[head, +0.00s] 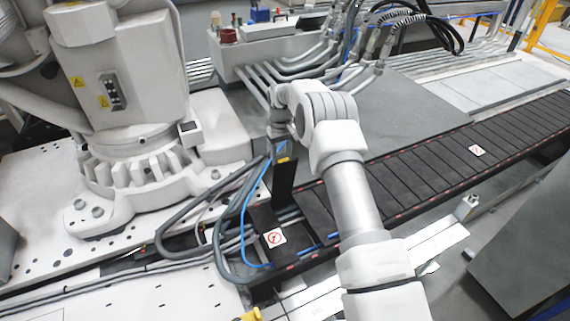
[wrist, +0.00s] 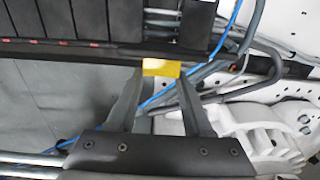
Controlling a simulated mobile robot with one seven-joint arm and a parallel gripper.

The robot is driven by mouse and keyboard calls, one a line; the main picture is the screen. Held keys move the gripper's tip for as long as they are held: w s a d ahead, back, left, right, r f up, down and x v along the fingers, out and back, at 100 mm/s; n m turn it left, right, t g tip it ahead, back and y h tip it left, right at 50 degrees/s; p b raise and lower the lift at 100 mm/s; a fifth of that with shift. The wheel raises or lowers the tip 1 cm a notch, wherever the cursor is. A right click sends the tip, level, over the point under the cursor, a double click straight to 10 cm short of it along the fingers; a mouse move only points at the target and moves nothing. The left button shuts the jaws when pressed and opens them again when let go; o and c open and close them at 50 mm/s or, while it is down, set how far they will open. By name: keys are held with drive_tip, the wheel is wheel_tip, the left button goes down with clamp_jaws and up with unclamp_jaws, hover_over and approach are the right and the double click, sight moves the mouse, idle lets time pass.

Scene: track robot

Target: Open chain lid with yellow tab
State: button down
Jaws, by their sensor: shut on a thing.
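The yellow tab (wrist: 161,68) sits between my gripper's fingertips (wrist: 160,78) in the wrist view. My gripper is shut on it. In the head view the yellow tab (head: 283,159) shows small at the top of a black lid (head: 281,185), just under my gripper (head: 281,146). The lid stands about upright above the black cable chain (head: 430,165), swung up from it. Beside the lid, the chain has an open gap with grey and blue hoses (head: 289,214) showing. My wrist partly covers the tab's upper area in the head view.
A large white robot base (head: 130,165) stands at the left. Thick grey hoses and a blue cable (head: 246,205) loop close to the lid's left side. A chain segment with a warning label (head: 274,238) lies in front. Grey floor plates (head: 430,110) lie behind the chain.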

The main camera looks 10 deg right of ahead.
drive_tip(key=c, duration=1.6)
unclamp_jaws()
drive_tip(key=shift+w+a+f, duration=0.2)
drive_tip(key=shift+w+a, duration=0.1)
drive_tip(key=shift+w, duration=0.25)
drive_tip(key=shift+c, duration=1.6)
unclamp_jaws()
drive_tip(key=shift+d+r, duration=0.1)
drive_tip(key=shift+d, duration=0.05)
wheel_tip(320, 180, up, 18)
drive_tip(key=p, duration=0.4)
drive_tip(key=shift+f, duration=0.25)
